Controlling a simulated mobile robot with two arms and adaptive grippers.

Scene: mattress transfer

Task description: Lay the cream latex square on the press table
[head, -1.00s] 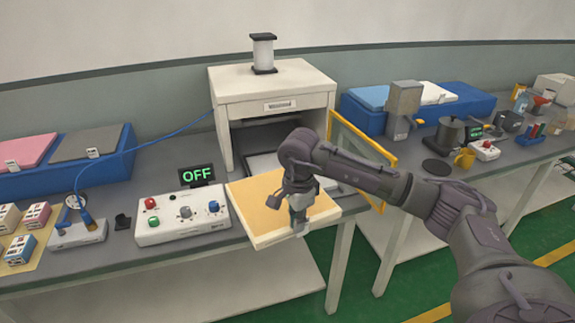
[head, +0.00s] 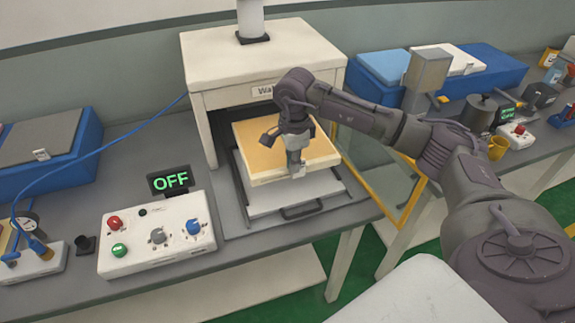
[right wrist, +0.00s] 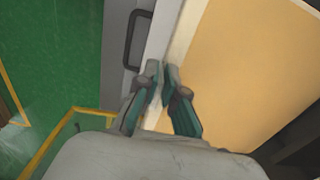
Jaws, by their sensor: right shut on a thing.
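The cream latex square (head: 275,153) is a thick slab with an orange-tan top and pale sides. My right gripper (head: 297,172) is shut on its front edge. In the right wrist view the fingers (right wrist: 163,88) grip the pale edge of the slab (right wrist: 240,75). The slab is over the press table (head: 290,198), a light plate with a dark handle at its front, at the mouth of the white press. I cannot tell whether the slab touches the plate. Its rear part is under the press housing. My left gripper is not in view.
The white press housing (head: 262,62) stands behind and above the slab. Its yellow-framed door (head: 405,215) is open on the right.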

